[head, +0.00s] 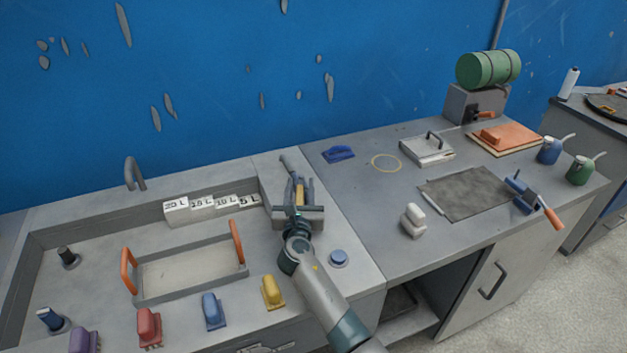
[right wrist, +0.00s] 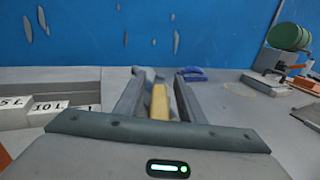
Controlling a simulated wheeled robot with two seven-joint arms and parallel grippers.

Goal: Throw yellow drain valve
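The yellow drain valve, a narrow yellow bar (head: 299,193), stands on a grey block at the right end of the sink-like basin. In the right wrist view the yellow bar (right wrist: 159,103) is between the two fingers of my right gripper (right wrist: 158,90), with a gap on each side. My right gripper (head: 298,190) is open over the block, and its arm comes up from the bottom. The gripper partly hides the block and the valve's lower part. My left gripper is not in view.
Left of the gripper stand white labelled blocks (head: 203,207) and a tray with orange handles (head: 190,270). Purple, red, blue and yellow handled tools (head: 272,291) line the front. A round blue button (head: 339,257) is close right of my arm. The bench right of it (head: 365,220) has free room.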

